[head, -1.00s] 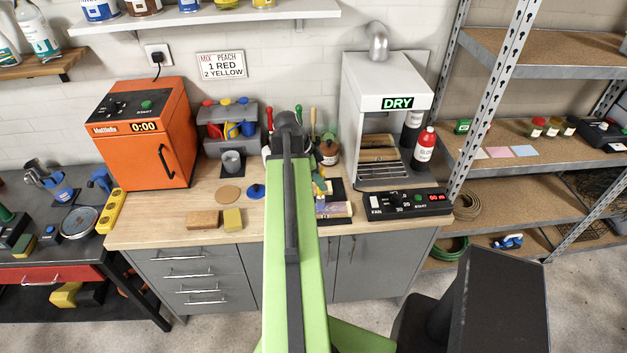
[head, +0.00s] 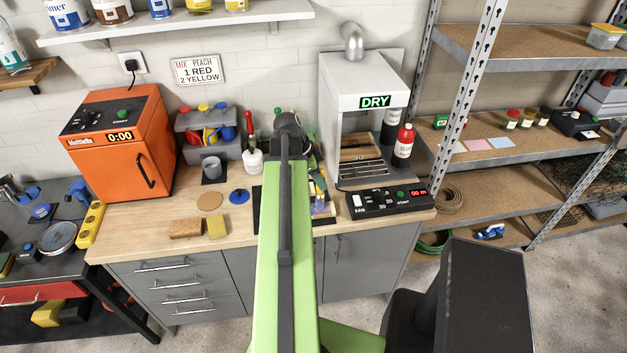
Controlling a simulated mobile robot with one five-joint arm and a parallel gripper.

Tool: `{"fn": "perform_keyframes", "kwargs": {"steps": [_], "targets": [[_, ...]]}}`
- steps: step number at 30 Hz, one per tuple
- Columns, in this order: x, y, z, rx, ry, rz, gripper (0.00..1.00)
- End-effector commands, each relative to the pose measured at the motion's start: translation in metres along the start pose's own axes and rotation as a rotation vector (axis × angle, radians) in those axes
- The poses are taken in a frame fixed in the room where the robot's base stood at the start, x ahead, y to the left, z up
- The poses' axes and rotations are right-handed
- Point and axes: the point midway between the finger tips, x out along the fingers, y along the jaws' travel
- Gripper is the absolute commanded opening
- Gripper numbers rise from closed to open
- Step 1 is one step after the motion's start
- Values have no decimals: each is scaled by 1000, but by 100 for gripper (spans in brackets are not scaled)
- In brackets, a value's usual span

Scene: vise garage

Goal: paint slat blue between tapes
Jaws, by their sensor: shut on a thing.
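My green arm reaches over the bench, and its dark end joint (head: 288,125) is near the back. My gripper is hidden behind the arm, so its jaws and anything in them do not show. A small pale piece with purplish parts (head: 323,208), perhaps the slat with its tapes, lies on the bench just right of my arm, partly covered by it. Its paint cannot be made out. Small yellow and green bits show just behind it, too small to name.
A white dryer reading DRY (head: 365,110) stands at the right, with a black fan panel (head: 387,202) in front and a red bottle (head: 403,146) beside it. An orange mixer (head: 118,145), grey cup (head: 211,168), brown block (head: 185,228) and yellow sponge (head: 217,227) are left. Metal shelving (head: 470,100) stands right.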

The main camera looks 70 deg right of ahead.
Motion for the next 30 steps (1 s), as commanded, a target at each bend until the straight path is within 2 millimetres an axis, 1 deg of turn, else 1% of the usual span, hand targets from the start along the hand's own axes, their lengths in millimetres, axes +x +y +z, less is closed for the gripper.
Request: {"fn": "perform_keyframes", "kwargs": {"steps": [1,3,11,18,21,25,30], "targets": [[2,0,-6,1,0,1,0],[3,0,-10,1,0,1,0],[6,0,-15,1,0,1,0],[16,1,-36,1,0,1,0],[18,1,-41,0,0,0,0],[20,1,-40,0,0,0,0],[18,1,-37,-1,-1,0,0]]}}
